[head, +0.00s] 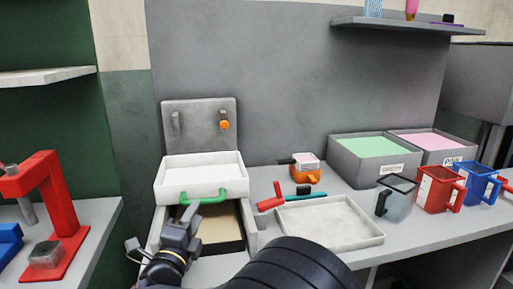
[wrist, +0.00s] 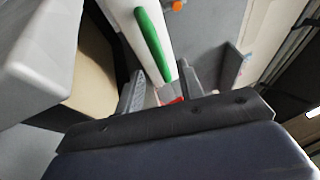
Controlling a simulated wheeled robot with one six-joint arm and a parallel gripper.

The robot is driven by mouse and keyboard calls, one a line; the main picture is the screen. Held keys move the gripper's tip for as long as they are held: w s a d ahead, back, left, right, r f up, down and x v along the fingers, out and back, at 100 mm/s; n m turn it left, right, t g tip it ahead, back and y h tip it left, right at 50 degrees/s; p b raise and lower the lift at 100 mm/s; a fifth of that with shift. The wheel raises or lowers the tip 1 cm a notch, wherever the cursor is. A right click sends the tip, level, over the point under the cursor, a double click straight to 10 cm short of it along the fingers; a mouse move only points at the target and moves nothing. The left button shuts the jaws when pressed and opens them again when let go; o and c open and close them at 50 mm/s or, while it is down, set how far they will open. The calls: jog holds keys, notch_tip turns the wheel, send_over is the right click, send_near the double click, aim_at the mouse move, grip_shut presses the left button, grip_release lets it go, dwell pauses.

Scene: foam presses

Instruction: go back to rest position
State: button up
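My gripper (head: 163,226) is in front of the white tray-like box (head: 203,188) with the green handle (head: 207,197), over the left side of an open grey compartment with a tan floor (head: 222,232). In the wrist view my gripper (wrist: 183,82) has its two grey fingers spread wide apart, with nothing held between them. The green handle (wrist: 154,42) shows beyond the fingers; it looks apart from them, though the exact gap is hard to tell. My dark arm covers the bottom middle of the head view.
A red press (head: 48,205) stands on the left table. Right of the compartment are a shallow white tray (head: 333,224), an orange container (head: 306,175), a clear jug (head: 397,200), red (head: 438,190) and blue (head: 480,186) jugs, and bins of green (head: 373,147) and pink (head: 432,143) material.

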aim_at(203, 200)
jog(key=x, duration=0.5)
jog(key=shift+w+d, duration=0.1)
jog(key=shift+w, duration=0.1)
jog(key=shift+r+p, duration=0.2)
jog(key=shift+p, duration=0.15)
jog(key=shift+s+d, duration=0.25)
jog(key=shift+s, duration=0.8)
jog(key=shift+s+d+f+p, duration=0.1)
jog(key=shift+s+p, duration=0.2)
jog(key=shift+s, duration=0.1)
jog(key=shift+w, duration=0.15)
